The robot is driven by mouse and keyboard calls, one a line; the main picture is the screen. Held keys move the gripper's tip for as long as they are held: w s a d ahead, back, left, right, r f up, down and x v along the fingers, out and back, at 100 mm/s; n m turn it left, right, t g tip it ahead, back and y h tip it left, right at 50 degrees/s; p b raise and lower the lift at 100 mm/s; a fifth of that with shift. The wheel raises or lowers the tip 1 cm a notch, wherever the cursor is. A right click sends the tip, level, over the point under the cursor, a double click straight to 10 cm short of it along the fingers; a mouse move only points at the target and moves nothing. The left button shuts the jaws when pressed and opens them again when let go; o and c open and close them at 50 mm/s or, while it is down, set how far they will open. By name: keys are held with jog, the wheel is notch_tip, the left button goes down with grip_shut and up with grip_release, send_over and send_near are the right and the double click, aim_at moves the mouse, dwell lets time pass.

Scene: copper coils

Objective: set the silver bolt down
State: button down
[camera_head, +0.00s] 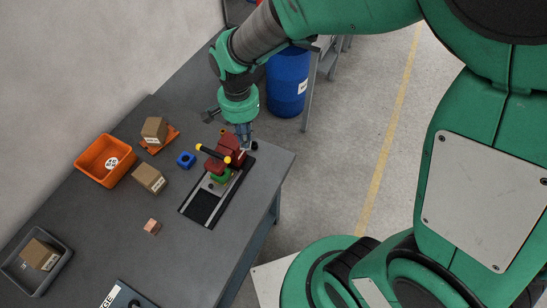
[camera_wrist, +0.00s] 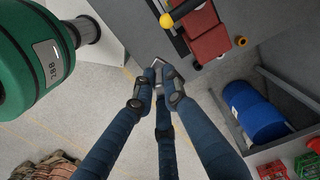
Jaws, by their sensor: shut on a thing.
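My gripper (camera_wrist: 160,82) has its blue fingers closed together around a small silver-grey piece, the silver bolt (camera_wrist: 158,63). Most of the bolt is hidden by the fingertips. In the head view my gripper (camera_head: 245,136) points down just behind the red vise, near the far edge of the grey table (camera_head: 262,185). The bolt cannot be made out there. In the wrist view the fingertips show close to the table's edge, with floor behind the fingers. I cannot tell whether the bolt touches anything.
The red vise (camera_head: 232,144) with a yellow-ended handle stands on a dark plate beside my gripper. A blue block (camera_head: 186,159), cardboard boxes (camera_head: 149,179), an orange bin (camera_head: 91,167) and a grey bin (camera_head: 14,267) lie leftward. A blue barrel (camera_head: 287,87) stands beyond the table.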

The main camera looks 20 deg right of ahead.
jog(key=s+d+f+m, duration=0.2)
jog(key=s+d+m, duration=0.3)
jog(key=s+d, duration=0.6)
notch_tip(320, 180, down, 16)
jog(key=w, duration=0.1)
jog(key=shift+w+d+r, duration=0.25)
jog(key=shift+w+d, duration=0.1)
jog(key=shift+w, duration=0.1)
jog(key=w, duration=0.5)
jog(key=w+f, duration=0.1)
jog(key=w, duration=0.4)
jog(key=w+b, duration=0.1)
jog(key=w, duration=0.4)
jog(key=shift+w+a+f, duration=0.15)
jog(key=shift+w+f, duration=0.1)
jog(key=shift+w, duration=0.15)
jog(key=shift+f, duration=0.1)
jog(key=shift+f+b, duration=0.35)
jog(key=shift+f, duration=1.3)
